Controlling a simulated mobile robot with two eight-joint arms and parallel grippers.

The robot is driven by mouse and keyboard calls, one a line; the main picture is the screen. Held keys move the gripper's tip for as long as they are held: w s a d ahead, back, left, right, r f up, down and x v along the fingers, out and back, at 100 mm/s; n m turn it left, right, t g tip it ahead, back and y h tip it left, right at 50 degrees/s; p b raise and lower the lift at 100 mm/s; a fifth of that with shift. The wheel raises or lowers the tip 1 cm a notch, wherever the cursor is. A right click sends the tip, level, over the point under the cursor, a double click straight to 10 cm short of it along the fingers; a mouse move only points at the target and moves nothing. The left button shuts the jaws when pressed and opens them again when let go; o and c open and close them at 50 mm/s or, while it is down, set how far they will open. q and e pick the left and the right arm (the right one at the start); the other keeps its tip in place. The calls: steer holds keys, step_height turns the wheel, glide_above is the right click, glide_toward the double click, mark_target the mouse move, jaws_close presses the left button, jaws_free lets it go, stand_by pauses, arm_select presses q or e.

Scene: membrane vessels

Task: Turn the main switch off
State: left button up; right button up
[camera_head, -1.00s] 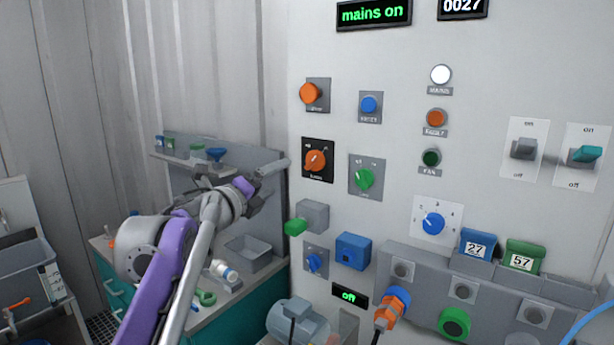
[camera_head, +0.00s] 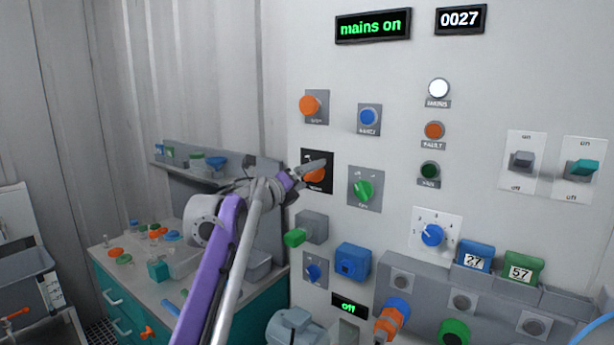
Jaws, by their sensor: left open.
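The main switch is an orange rotary knob (camera_head: 314,175) on a black plate (camera_head: 308,157), at the left part of the white panel. My left gripper (camera_head: 312,168) is open, with its fingers in front of the knob and hiding part of it. Whether the fingers touch the knob cannot be told. The display (camera_head: 373,26) at the top reads "mains on" in green. The white lamp (camera_head: 438,89) labelled mains looks bright. My right gripper is not in view.
Close by are an orange button (camera_head: 311,105), a blue button (camera_head: 369,117), a green rotary knob (camera_head: 361,190) and a grey box with a green lever (camera_head: 296,237). A teal-fronted bench (camera_head: 136,318) stands at left below my arm.

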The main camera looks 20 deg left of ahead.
arm_select(q)
steer(key=c, duration=1.4)
steer(key=shift+o, duration=0.2)
steer(key=shift+n, duration=0.4)
steer(key=n+p, duration=0.1)
steer(key=n, duration=0.1)
steer(key=shift+r+n+p, duration=0.15)
steer(key=shift+n+p, duration=0.25)
steer(key=n+p, duration=0.1)
steer(key=n, duration=1.1)
steer(key=shift+r, duration=0.1)
steer(key=shift+n, duration=0.3)
